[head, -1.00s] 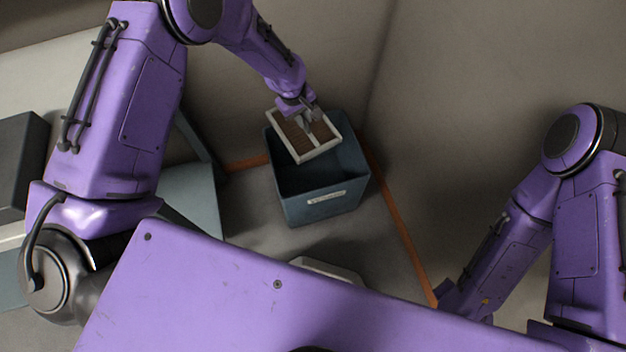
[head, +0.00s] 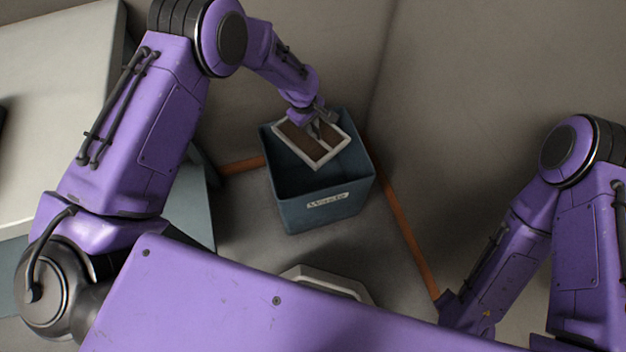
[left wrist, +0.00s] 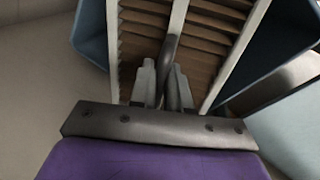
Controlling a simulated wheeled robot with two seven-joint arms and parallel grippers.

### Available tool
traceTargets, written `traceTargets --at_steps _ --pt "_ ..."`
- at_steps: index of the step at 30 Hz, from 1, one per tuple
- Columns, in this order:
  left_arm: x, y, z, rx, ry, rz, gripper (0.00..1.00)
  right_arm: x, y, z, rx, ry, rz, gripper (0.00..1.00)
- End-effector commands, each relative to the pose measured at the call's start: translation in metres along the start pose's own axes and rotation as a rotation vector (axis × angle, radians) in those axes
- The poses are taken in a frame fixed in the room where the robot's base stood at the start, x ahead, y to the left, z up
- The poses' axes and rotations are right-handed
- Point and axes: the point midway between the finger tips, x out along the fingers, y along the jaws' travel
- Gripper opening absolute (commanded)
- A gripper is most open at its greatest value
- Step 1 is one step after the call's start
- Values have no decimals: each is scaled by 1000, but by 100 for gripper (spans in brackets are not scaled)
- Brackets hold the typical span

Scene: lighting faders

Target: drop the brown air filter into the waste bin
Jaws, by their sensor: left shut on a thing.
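The brown air filter (head: 297,138) has brown pleats in a pale frame with a middle bar. My left gripper (head: 316,130) is shut on it at the middle bar and holds it tilted over the open mouth of the waste bin. The pleats also show close up in the left wrist view (left wrist: 205,45), with the fingers (left wrist: 165,85) closed at the bar. The waste bin (head: 310,212) is a blue-grey open box with a white label reading "Waste", standing on the floor in the corner. Its inside is dark and partly covered by the filter. My right gripper is not visible.
Grey walls meet behind the bin, with orange strips (head: 405,235) along the floor. A pale-topped blue-grey unit (head: 50,100) stands at the left. A pale object (head: 325,283) lies in front of the bin, partly hidden by my body. The floor right of the bin is clear.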

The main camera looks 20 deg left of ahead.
Motion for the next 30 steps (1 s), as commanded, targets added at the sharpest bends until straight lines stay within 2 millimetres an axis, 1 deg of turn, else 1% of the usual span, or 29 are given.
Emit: traceTargets --at_steps 1,2,3,4,11,14,17,21,24,27,30 --pt "-1 0 0 0 0 1 0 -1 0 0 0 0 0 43" --pt "-1 0 0 0 0 1 26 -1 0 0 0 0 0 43" --pt "-1 0 0 0 0 0 40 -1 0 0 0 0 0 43" --pt "-1 0 0 0 0 0 46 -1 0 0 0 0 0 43" --pt "0 0 0 0 0 0 46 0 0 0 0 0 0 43" --pt "-6 0 0 0 0 0 46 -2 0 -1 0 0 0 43" --pt "-24 2 -1 0 1 2 46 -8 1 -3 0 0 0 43" --pt "-60 2 -1 -1 2 3 46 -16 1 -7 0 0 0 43" --pt "-82 2 -1 0 1 2 46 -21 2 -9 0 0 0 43" --pt "-97 2 -1 0 1 1 46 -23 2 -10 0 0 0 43" --pt "-105 1 -1 0 0 1 46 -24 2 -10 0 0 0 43"
